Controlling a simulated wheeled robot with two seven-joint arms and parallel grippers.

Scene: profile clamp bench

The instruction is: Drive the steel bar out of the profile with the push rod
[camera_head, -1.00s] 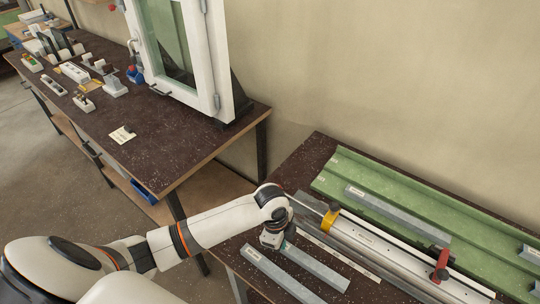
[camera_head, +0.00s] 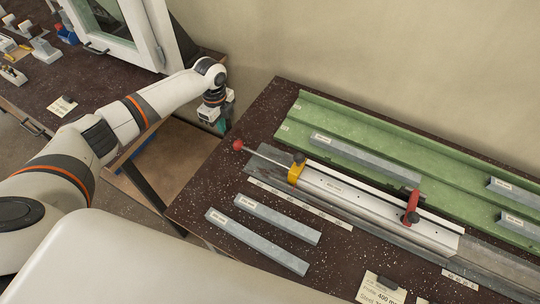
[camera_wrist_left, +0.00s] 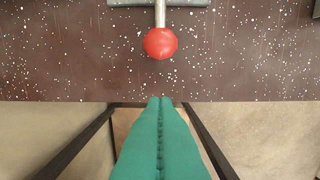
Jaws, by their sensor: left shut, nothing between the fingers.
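The push rod (camera_head: 266,157) is a thin metal rod with a red ball knob (camera_head: 238,145) at its left end. Its other end runs to the yellow clamp (camera_head: 296,170) at the left end of the pale profile (camera_head: 360,199). A steel bar inside the profile cannot be made out. My left gripper (camera_head: 221,127) is shut and empty, just left of and beyond the knob, off the table's left edge. In the left wrist view its green fingers (camera_wrist_left: 160,101) are together, pointing at the red knob (camera_wrist_left: 160,44) with a gap between. My right gripper is out of view.
A red-handled clamp (camera_head: 411,205) stands at the profile's right part. A green tray (camera_head: 300,125) behind holds grey bars. Two labelled grey bars (camera_head: 277,219) (camera_head: 257,241) lie in front. A second bench with a window frame (camera_head: 150,30) stands at left.

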